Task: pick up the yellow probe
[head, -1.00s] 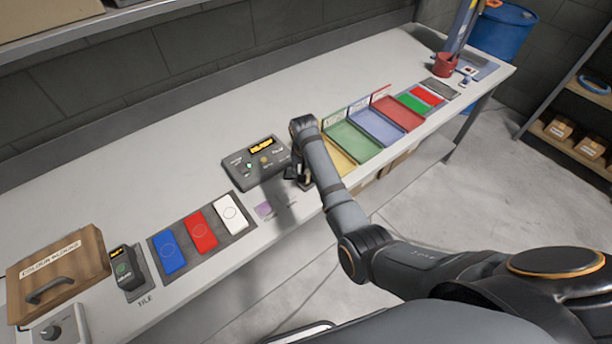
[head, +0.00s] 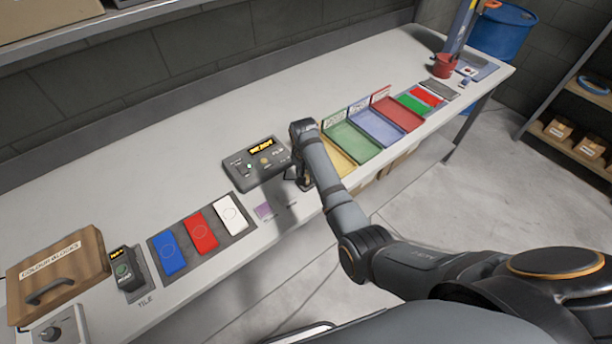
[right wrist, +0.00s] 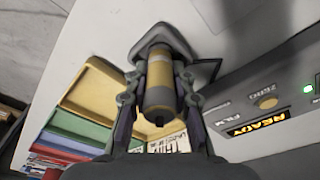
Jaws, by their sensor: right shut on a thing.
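The yellow probe (right wrist: 158,72), a grey cylinder with a yellow band, stands between the fingers of my right gripper (right wrist: 157,85) in the right wrist view. The fingers are shut on it from both sides. Its far end is at a grey rounded base (right wrist: 165,38) on the table; I cannot tell whether it touches or is clear of it. In the head view my right gripper (head: 304,180) is low over the table's front edge, right of the grey meter box (head: 256,163), and the probe is hidden by my arm. My left gripper is not in view.
The meter box in the right wrist view (right wrist: 265,105) shows a lit READY display close beside the gripper. Yellow, green, blue and red trays (head: 352,140) lie to the right. Blue, red and white tiles (head: 200,231) and a wooden box (head: 60,272) lie left. The table's back is clear.

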